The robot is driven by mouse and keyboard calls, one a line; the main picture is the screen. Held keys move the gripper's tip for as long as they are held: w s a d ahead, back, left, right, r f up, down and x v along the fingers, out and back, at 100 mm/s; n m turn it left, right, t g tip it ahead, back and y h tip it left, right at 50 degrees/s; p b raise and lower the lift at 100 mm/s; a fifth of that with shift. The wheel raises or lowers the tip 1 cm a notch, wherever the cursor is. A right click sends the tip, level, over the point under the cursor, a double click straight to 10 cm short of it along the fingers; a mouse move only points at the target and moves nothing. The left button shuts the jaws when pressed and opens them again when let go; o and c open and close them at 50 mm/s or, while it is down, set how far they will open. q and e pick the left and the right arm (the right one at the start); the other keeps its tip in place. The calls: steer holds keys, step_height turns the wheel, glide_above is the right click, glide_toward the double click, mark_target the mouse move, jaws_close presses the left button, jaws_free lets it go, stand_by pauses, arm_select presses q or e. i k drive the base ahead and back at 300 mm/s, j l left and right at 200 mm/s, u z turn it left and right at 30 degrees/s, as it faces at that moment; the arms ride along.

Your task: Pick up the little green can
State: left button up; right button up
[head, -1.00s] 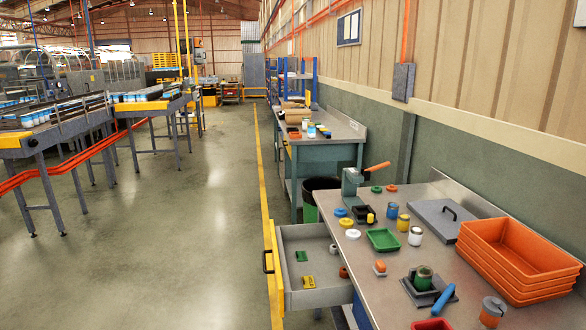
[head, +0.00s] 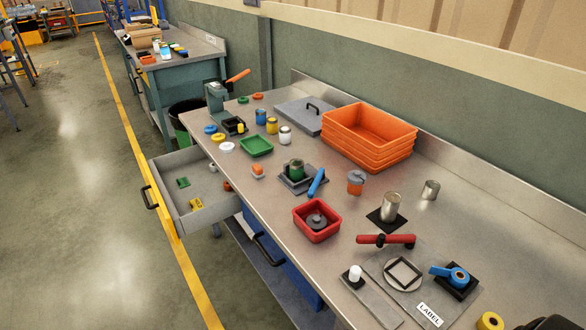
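A little green can (head: 294,171) stands upright on a dark grey square base (head: 316,186) on the metal workbench. A blue handle (head: 317,181) lies at the base's right side, close to the can. Neither of my grippers can be made out in the head view.
A red tray (head: 333,232) holds a dark round part in front of the can. A green tray (head: 257,153) lies to its left, near several small jars. Stacked orange bins (head: 369,155) stand behind. An open drawer (head: 172,173) juts out at left. Tools and metal cans crowd the right.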

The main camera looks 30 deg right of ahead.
mark_target(295, 165)
steer(key=i+j+z, duration=0.1)
steer(key=z, duration=0.85)
